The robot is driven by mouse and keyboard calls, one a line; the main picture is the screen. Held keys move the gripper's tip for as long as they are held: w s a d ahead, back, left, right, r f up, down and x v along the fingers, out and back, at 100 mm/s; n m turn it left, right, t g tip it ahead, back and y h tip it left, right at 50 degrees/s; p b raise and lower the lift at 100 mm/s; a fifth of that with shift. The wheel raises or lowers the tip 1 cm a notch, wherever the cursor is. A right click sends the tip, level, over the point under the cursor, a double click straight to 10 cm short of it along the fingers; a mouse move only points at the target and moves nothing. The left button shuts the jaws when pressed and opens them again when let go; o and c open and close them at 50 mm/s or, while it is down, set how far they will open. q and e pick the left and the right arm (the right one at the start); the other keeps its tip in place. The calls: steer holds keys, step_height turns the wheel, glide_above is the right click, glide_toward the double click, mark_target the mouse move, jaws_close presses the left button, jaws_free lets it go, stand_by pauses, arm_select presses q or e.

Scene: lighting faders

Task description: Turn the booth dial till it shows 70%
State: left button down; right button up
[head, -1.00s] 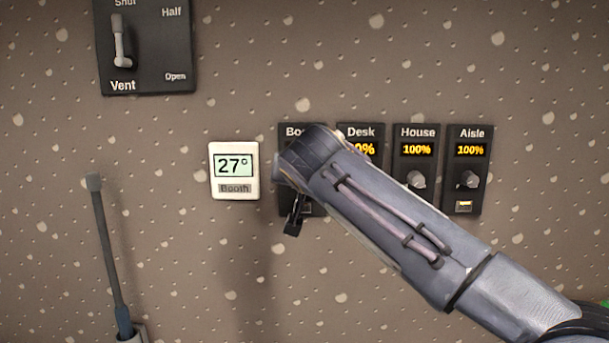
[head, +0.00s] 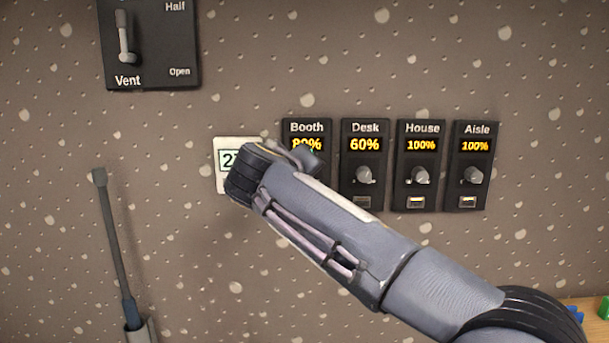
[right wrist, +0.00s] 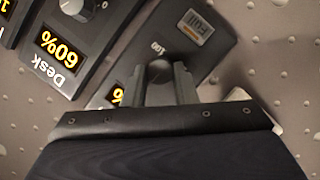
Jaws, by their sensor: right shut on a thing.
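The black booth panel (head: 306,128) is on the wall, leftmost in the row of dial panels. Its amber display (head: 298,144) seems to read 80%, with its lower edge partly covered by my right arm. In the right wrist view my right gripper (right wrist: 160,82) is shut on the booth dial (right wrist: 160,72), a dark round knob between the two fingers. In the head view my right wrist hides the booth dial. My left gripper is not in view.
The Desk panel (head: 365,128) at 60% stands close on the right, then House (head: 422,128) and Aisle (head: 477,128), both at 100%. My wrist partly covers the white thermostat (head: 222,146). A vent lever plate (head: 150,50) is upper left; a rod (head: 112,230) stands lower left.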

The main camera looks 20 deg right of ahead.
steer(key=n, duration=0.1)
steer(key=n+h, duration=0.1)
steer(key=n+h+b, duration=0.1)
steer(key=n, duration=0.1)
steer(key=shift+a+f, duration=0.15)
steer(key=shift+f, duration=0.1)
stand_by(0.4)
steer(key=o, duration=1)
steer(key=shift+t, duration=0.3)
steer(key=b+v, duration=0.2)
steer(key=v, duration=0.5)
steer(key=shift+s+a, duration=0.25)
steer(key=shift+a, duration=0.05)
